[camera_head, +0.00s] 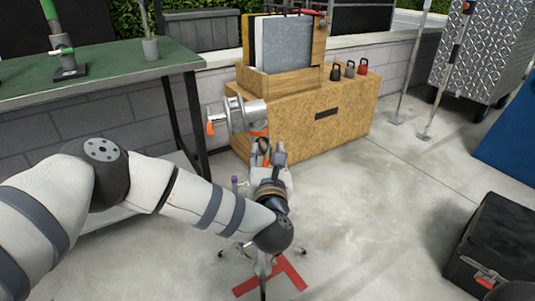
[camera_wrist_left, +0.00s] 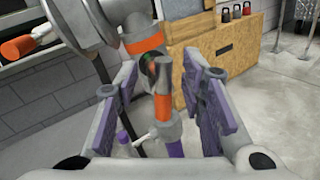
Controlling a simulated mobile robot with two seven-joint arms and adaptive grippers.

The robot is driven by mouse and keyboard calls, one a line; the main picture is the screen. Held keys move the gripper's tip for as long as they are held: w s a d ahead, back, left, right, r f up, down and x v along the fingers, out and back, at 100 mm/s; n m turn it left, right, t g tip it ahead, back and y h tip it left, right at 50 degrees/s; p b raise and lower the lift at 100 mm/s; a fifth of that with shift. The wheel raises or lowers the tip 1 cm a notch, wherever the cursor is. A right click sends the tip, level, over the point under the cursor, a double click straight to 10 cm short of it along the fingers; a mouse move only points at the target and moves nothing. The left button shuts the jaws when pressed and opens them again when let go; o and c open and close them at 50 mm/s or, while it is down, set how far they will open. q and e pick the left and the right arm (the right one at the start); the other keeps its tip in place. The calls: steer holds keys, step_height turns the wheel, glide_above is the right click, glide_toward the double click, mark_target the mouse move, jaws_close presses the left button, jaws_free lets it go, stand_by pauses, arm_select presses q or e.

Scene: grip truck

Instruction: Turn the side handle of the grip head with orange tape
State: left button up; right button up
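The grip head (camera_head: 238,115) is a grey metal disc head with orange tape, on a stand in front of the wooden cabinet. In the left wrist view its grey disc (camera_wrist_left: 85,25), an orange tape band (camera_wrist_left: 143,45) and an orange-tipped handle (camera_wrist_left: 22,46) show. A grey side handle (camera_wrist_left: 164,72) stands in front of an orange-taped part of the post (camera_wrist_left: 163,106). My left gripper (camera_head: 268,152) is open just below the head. In the left wrist view its purple-padded fingers (camera_wrist_left: 160,80) stand on either side of the side handle; contact is unclear. My right gripper is not in view.
The wooden cabinet (camera_head: 310,118) is close behind the head. A green-topped table (camera_head: 110,78) stands at the left. A black case (camera_head: 497,245) lies at the right. Red tape (camera_head: 285,273) marks the floor under the stand. The floor at centre right is clear.

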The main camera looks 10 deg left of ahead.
arm_select(q)
steer(key=shift+w, duration=0.25)
jaws_close()
steer(key=shift+s+f, duration=0.1)
